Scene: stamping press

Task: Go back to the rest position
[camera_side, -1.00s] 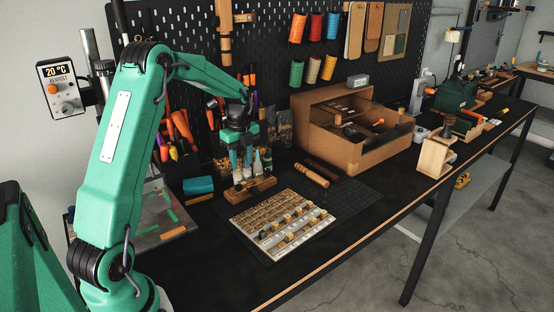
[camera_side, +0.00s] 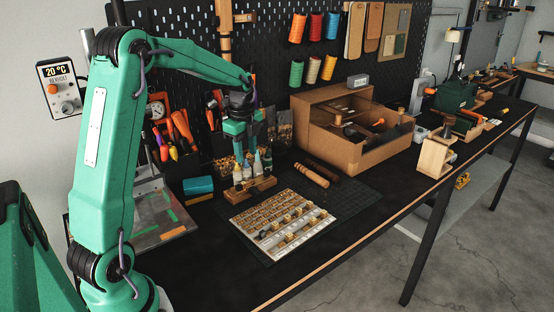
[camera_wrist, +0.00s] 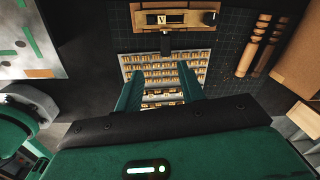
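My gripper (camera_side: 240,156) hangs fingers down over the bench in the side view, above the wooden block with small bottles (camera_side: 249,188). In the wrist view its two green fingers stand apart (camera_wrist: 161,72), with no held thing visible between them. The tray of letter stamps (camera_side: 290,222) lies on the dark mat, in front and to the right of the gripper. It also shows between and beyond the fingers in the wrist view (camera_wrist: 165,58). A wooden holder (camera_wrist: 205,18) with a piece marked V (camera_wrist: 163,18) shows at the top of that view, with a dark handle below it.
Wooden tool handles (camera_side: 311,175) lie behind the tray. An open cardboard box (camera_side: 352,155) stands to their right. A blue block (camera_side: 198,186) and a metal plate (camera_side: 160,226) are on the left. A pegboard with tools stands behind. The front bench strip is clear.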

